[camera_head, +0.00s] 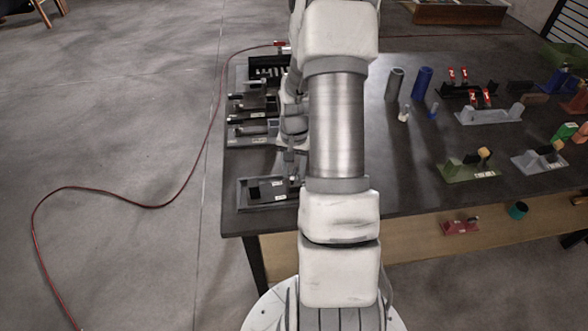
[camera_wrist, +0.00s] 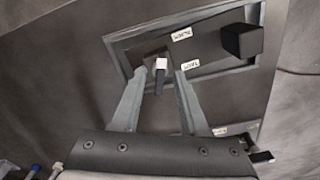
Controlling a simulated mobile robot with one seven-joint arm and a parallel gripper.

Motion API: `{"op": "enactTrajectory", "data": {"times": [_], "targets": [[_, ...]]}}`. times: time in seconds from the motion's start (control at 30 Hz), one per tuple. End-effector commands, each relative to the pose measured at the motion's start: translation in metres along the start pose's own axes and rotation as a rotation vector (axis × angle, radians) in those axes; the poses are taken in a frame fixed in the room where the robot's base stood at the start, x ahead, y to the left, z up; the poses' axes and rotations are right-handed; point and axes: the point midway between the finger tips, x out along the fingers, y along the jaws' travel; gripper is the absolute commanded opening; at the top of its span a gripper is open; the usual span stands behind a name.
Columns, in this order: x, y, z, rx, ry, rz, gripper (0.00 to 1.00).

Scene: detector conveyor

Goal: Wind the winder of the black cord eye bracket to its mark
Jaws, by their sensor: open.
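My gripper (camera_wrist: 161,72) is open in the wrist view. Its two grey fingers point at a fixture with a grey frame (camera_wrist: 128,58) and a dark plate. A small dark upright part with a pale tip (camera_wrist: 161,64) stands between the fingertips, with a gap on each side; it may be the winder. A black block (camera_wrist: 242,40) stands at the fixture's right end. Two small white labels are on the plate; their print is too small to read surely. In the head view this fixture (camera_head: 246,205) lies near the table's front left corner, partly behind my arm.
Other fixtures (camera_head: 250,131) stand farther back along the table's left edge. A red cable (camera_head: 150,206) runs from there to the floor. Blue and grey cylinders (camera_head: 422,83) and several small brackets (camera_head: 490,116) stand right of my arm. Some table between is bare.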

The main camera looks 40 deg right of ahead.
Motion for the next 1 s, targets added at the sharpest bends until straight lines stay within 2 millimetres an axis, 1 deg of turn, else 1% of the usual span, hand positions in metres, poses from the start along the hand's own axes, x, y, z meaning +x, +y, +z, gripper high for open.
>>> {"op": "enactTrajectory", "data": {"times": [0.23,0.27,0.4,0.5,1.0], "targets": [[0.0010,0.0000,0.0000,0.000,0.000,0.000,0.44],[0.0010,0.0000,0.0000,0.000,0.000,0.000,0.42],[0.0009,0.0000,0.0000,0.000,0.000,0.000,0.17],[0.0008,0.0000,0.0000,0.000,0.000,0.000,0.00],[0.0008,0.0000,0.0000,-0.029,0.000,0.000,0.00]]}}
